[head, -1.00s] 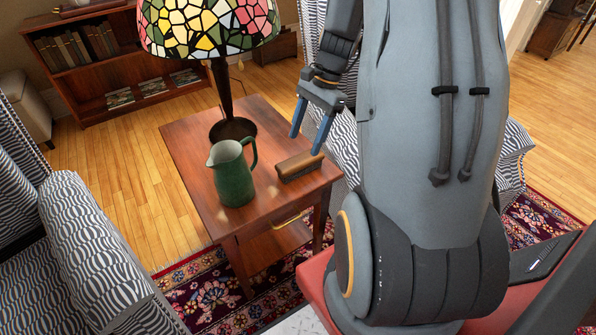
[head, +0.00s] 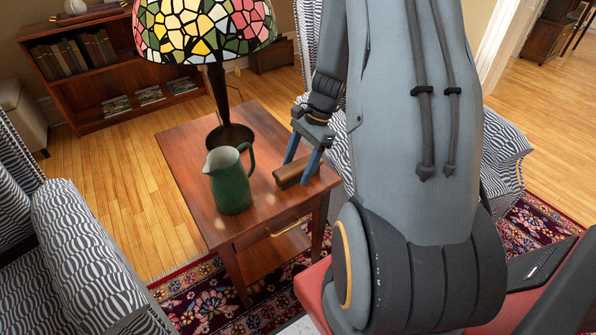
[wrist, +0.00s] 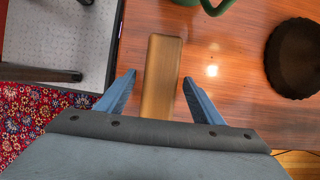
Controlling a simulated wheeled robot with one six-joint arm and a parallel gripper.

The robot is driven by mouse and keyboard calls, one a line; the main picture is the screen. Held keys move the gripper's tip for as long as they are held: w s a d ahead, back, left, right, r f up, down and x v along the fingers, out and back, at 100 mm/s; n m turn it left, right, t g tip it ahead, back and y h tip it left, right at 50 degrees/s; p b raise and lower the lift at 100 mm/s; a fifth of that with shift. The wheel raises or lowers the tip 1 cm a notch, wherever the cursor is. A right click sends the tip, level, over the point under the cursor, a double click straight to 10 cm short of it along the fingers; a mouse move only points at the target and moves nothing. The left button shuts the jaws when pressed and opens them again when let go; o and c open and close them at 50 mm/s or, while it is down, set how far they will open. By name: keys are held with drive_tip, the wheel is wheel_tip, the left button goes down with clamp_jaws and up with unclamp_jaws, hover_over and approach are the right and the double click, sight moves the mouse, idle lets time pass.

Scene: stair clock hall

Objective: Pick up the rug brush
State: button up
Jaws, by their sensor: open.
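The rug brush (head: 297,171) has a brown wooden back and lies on the right part of the wooden side table (head: 186,163), near its edge. My gripper (head: 299,169) is open and points down over the brush. In the wrist view my gripper (wrist: 156,88) has one blue finger on each side of the brush (wrist: 162,76), with gaps on both sides. The brush's bristles are hidden in the wrist view. I cannot tell whether the fingertips reach down to the brush's height.
A green pitcher (head: 229,184) stands just left of the brush. A stained-glass lamp (head: 207,28) stands behind it, its dark base (wrist: 292,58) at the right of the wrist view. Striped armchairs stand left (head: 75,225) and right (head: 500,150) of the table.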

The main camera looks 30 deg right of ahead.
sight(298, 165)
drive_tip(key=c, duration=1.3)
wheel_tip(298, 165, up, 10)
drive_tip(key=shift+r+p, duration=0.1)
drive_tip(key=shift+p, duration=0.4)
